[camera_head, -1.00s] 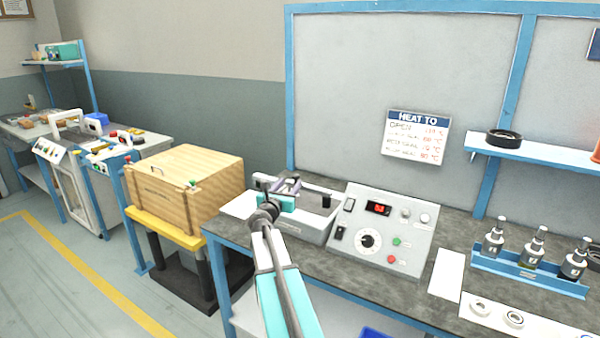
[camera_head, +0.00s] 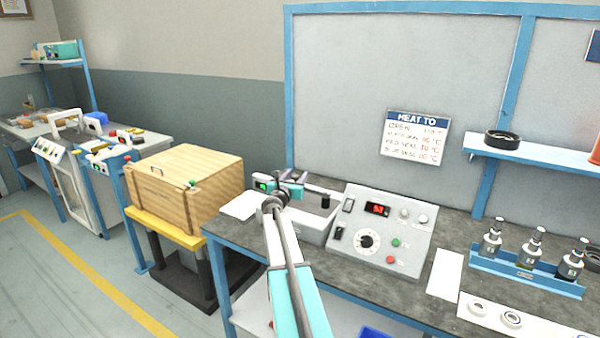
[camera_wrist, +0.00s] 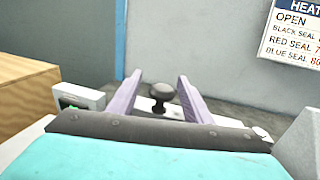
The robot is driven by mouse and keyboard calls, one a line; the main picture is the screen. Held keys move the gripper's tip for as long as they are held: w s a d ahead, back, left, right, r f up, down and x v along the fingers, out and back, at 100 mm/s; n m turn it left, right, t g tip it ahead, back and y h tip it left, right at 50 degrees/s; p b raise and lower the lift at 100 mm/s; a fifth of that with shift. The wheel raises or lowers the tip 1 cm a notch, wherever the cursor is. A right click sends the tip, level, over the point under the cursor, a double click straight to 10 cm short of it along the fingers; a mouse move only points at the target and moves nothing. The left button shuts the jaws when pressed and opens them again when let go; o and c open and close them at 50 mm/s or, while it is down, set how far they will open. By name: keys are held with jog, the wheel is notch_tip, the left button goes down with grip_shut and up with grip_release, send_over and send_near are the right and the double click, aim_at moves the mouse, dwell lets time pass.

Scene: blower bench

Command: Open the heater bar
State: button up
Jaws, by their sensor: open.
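The heater is a pale box (camera_head: 314,236) on the bench, with a light bar (camera_head: 316,188) lying along its top. In the wrist view a black round knob (camera_wrist: 162,91) on a short stem stands up from the light bar (camera_wrist: 222,121). My gripper (camera_wrist: 160,78) is open, with one purple finger on each side of the knob and gaps visible between. In the head view my gripper (camera_head: 296,182) is over the heater and hides part of the bar and the knob. Whether the bar is latched cannot be seen.
A control box (camera_head: 418,236) with a red display stands right of the heater. A wooden crate (camera_head: 168,192) is close on the left. A wall sign (camera_head: 415,137) hangs behind. Bottles in a blue rack (camera_head: 515,271) stand further right.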

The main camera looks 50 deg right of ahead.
jog(key=shift+x, duration=1.2)
